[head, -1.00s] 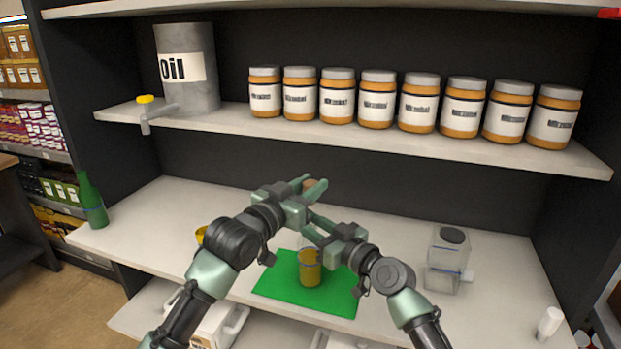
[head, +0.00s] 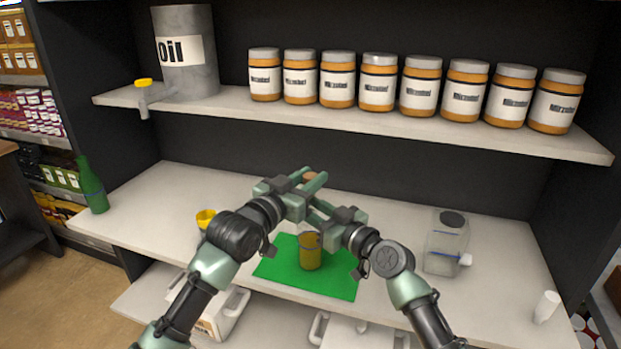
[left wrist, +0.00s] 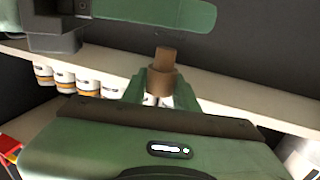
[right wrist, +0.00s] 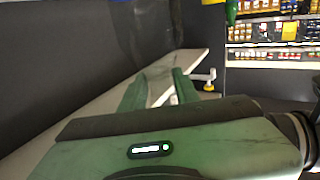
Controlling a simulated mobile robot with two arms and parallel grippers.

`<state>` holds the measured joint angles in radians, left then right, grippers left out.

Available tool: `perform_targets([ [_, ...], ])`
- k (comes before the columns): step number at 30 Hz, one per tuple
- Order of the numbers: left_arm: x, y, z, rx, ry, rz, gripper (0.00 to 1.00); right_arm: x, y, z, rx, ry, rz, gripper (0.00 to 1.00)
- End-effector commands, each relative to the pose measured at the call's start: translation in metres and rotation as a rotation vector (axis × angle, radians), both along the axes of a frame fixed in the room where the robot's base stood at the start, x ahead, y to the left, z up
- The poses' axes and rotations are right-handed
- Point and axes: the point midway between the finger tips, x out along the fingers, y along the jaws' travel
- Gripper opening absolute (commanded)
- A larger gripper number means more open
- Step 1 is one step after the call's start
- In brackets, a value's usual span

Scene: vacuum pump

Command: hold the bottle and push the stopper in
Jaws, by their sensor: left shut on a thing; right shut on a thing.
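In the head view the bottle (head: 311,252) stands on the green mat (head: 336,283), with amber content in its lower part. Its upper part is hidden behind my grippers. My right gripper (head: 317,212) is shut on the bottle's upper part from the right. In the right wrist view only a small pale patch shows between its fingers (right wrist: 170,97). My left gripper (head: 315,181) is just above the right one and shut on the brown stopper (head: 310,177). The left wrist view shows the stepped stopper (left wrist: 161,84) between the fingers. Whether it touches the bottle mouth is hidden.
A yellow cup (head: 205,217) is close to my left arm. A clear container (head: 445,247) stands to the right, a green bottle (head: 93,188) far left. Jars (head: 420,88) and an oil drum (head: 186,70) fill the upper shelf (head: 350,120) behind.

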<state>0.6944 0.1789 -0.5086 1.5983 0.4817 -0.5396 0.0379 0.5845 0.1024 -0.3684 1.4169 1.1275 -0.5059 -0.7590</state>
Motion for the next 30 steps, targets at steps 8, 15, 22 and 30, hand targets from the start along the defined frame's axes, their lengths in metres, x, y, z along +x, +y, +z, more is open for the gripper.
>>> perform_targets([
  [8, -0.0011, 0.0011, -0.0014, 0.0, 0.0, 0.0, 0.0, -0.0001, 0.0004, 0.001, 0.002, -0.001, 0.001, 0.0],
  [15, -0.0011, 0.0008, -0.0013, 0.0, 0.0, 0.0, 0.0, -0.0001, 0.0004, 0.0011, 0.001, -0.001, 0.0, 0.0],
  [22, -0.0012, 0.0008, -0.0048, 0.0, 0.0, 0.0, 0.0, -0.0001, 0.0002, 0.0011, 0.001, -0.001, 0.0, 0.0],
  [30, -0.0012, 0.0008, -0.0062, 0.0, 0.0, 0.0, 0.0, 0.0, 0.0001, 0.0012, 0.001, -0.001, 0.0, 0.0],
])
